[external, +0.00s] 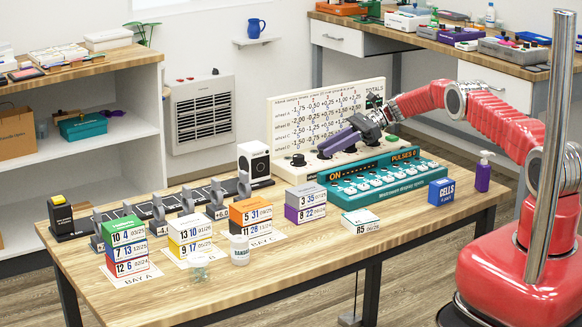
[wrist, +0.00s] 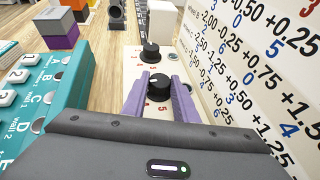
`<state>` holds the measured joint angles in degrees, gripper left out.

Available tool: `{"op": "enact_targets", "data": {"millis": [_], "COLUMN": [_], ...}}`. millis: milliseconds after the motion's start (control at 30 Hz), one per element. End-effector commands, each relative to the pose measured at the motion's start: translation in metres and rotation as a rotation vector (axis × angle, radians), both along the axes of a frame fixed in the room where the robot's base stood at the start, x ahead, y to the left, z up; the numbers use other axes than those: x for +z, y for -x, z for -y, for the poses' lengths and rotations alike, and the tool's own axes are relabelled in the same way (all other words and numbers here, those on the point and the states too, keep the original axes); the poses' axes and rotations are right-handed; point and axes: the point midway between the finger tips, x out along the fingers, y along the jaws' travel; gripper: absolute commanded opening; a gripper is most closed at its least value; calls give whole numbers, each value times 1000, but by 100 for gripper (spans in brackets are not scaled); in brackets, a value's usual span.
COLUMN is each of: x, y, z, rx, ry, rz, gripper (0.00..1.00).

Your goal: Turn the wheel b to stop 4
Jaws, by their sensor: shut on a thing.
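A cream board with a printed number table (external: 326,100) stands at the back of the table, with black wheels on its base. My gripper (external: 324,150) reaches down to the base from the right. In the wrist view its purple fingers (wrist: 159,84) are shut on a black wheel (wrist: 158,92), one finger on each side. The wheel has a pale mark on top; small red numerals surround it, and I cannot tell which one the mark points at. Another black wheel (wrist: 150,52) stands free beyond it; it also shows in the external view (external: 298,159). The wheels' letters are not readable.
A teal display unit (external: 375,178) with several buttons stands close in front of the board. Stacked boxes (external: 305,202), a white jar (external: 239,249), a blue box (external: 441,191) and a purple bottle (external: 483,173) stand around.

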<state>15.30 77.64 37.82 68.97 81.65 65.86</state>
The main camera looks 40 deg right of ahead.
Motion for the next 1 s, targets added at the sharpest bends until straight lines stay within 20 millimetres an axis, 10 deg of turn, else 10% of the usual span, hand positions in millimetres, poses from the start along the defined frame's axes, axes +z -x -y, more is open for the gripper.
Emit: {"op": "enact_targets", "data": {"millis": [500, 533, 1000], "x": [2, 2, 1], "y": [-1, -1, 0], "z": [-1, -1, 0], "rx": [9, 8, 8], "ry": [-1, -1, -1], "rz": [3, 4, 1], "gripper": [4, 28, 45]}}
